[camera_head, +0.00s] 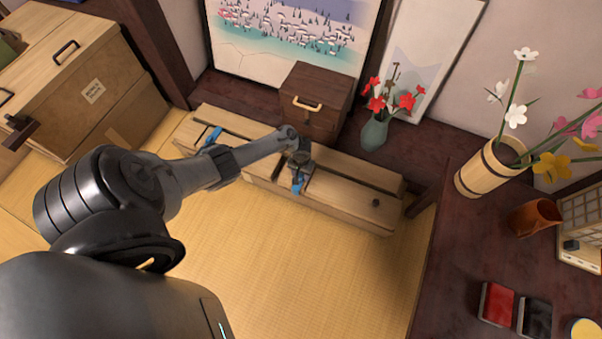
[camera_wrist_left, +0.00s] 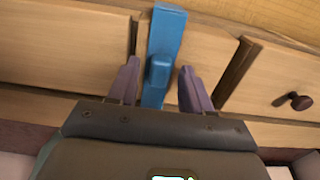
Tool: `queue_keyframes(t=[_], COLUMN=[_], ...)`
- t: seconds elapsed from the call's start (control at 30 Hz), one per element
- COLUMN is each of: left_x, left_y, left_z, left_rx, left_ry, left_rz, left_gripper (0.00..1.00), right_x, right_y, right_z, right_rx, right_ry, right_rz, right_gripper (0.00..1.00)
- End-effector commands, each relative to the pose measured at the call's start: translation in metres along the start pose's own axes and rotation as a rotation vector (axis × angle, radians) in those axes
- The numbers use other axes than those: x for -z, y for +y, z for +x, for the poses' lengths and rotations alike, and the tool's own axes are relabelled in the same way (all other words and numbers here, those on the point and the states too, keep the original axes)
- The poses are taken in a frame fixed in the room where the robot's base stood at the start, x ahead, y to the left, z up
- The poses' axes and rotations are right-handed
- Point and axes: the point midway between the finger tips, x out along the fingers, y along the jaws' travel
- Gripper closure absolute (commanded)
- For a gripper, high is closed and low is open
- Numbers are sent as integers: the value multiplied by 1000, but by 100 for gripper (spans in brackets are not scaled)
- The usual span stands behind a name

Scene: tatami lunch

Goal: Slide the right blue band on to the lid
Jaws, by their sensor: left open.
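The fingers are apart, one on each side. The left blue band (camera_head: 210,137) lies farther left. My right gripper does not show.
A small brown drawer box (camera_head: 310,105) and a green vase with red flowers (camera_head: 374,133) stand behind the chest. A wooden bucket of flowers (camera_head: 487,170) stands at right. Wooden boxes (camera_head: 75,75) stand at left. The tatami (camera_head: 300,260) in front is clear.

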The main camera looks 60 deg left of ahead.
Motion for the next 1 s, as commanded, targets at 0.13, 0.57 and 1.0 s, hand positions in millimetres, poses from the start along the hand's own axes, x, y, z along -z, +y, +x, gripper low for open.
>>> queue_keyframes(t=[0.13, 0.57, 1.0], left_x=[0, 0, -2], left_y=[0, 0, 1], left_z=[2, 2, -1], left_rx=[0, 0, -2], left_ry=[1, 0, -1], left_rz=[0, 0, -14], left_gripper=[51, 89, 100], right_x=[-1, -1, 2], right_y=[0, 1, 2], right_z=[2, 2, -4], right_rx=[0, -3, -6], right_ry=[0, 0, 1], right_rz=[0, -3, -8], right_gripper=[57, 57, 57])
